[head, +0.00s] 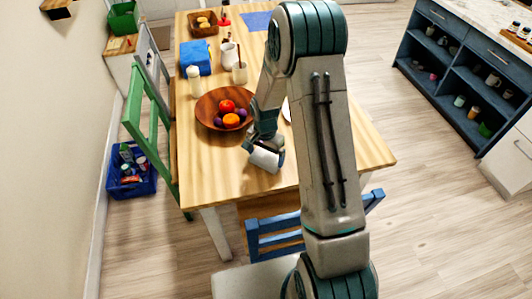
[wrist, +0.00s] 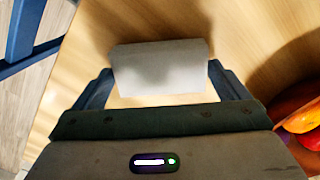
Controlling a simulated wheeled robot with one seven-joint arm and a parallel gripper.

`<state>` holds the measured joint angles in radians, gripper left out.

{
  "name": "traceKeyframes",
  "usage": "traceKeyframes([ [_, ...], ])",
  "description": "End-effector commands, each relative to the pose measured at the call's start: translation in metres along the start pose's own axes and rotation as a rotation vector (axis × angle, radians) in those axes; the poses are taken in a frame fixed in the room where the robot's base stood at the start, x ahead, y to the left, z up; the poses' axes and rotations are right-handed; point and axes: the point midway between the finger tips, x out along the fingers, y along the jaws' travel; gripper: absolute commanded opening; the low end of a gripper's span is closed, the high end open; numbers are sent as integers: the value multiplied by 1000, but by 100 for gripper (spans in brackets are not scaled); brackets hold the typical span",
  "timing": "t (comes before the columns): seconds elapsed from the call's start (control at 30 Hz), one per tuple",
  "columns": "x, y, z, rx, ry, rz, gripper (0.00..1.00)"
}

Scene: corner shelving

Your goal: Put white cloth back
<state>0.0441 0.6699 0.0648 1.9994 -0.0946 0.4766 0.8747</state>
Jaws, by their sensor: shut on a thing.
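My gripper (wrist: 161,88) is shut on a white cloth (wrist: 160,60), a pale rolled or folded shape held between the two fingers over the wooden table. In the head view the cloth (head: 265,158) shows at the end of my arm, near the front edge of the table (head: 220,165), just in front of the fruit bowl. I cannot tell whether the cloth touches the table top. Part of my gripper is hidden behind my arm in the head view.
A wooden bowl (head: 207,107) of fruit stands close behind my gripper. A blue cloth-like block (head: 196,58), a white jug (head: 229,54) and jars are farther back. A green chair (head: 134,108) is at left, a blue chair (head: 262,243) in front. Open blue shelves (head: 440,75) stand at right.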

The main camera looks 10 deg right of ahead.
Motion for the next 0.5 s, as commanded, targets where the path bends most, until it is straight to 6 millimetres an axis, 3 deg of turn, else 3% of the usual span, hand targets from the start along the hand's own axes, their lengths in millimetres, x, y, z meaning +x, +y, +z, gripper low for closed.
traceKeyframes([
  [0.2,1,0,0,0,0,0,76],
  [0.23,1,0,0,0,0,0,100],
  [0.5,-1,0,0,0,0,0,100],
])
